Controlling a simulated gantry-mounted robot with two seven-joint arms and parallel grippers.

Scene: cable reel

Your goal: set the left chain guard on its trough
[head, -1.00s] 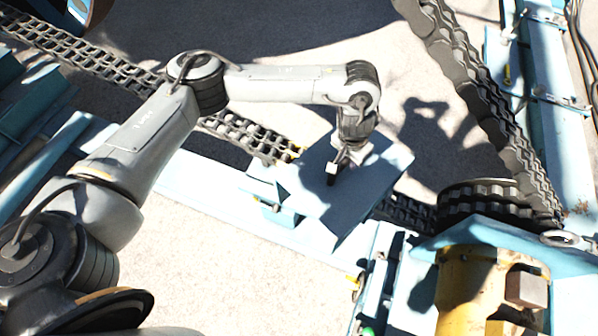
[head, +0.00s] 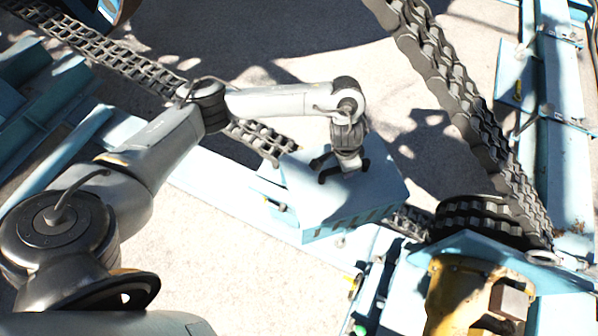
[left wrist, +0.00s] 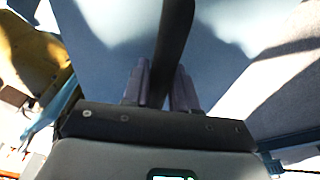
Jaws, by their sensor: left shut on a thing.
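The left chain guard is a light blue box-like cover (head: 375,193) in the middle of the head view, with a dark bar handle on top. It lies over the blue trough (head: 225,185) and hides part of the chain (head: 262,140). Whether its lower edge touches the trough I cannot tell. My left gripper (head: 342,170) is above the guard, shut on its handle. In the left wrist view the fingers (left wrist: 163,85) close around the dark handle (left wrist: 174,45), with the blue guard top (left wrist: 110,50) behind. My right gripper is not in view.
A dark sprocket (head: 475,215) and a yellow motor housing (head: 455,290) stand to the right of the guard. A second chain (head: 455,90) runs up from the sprocket, beside a blue beam (head: 565,150). Bare concrete (head: 240,250) lies in front of the trough.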

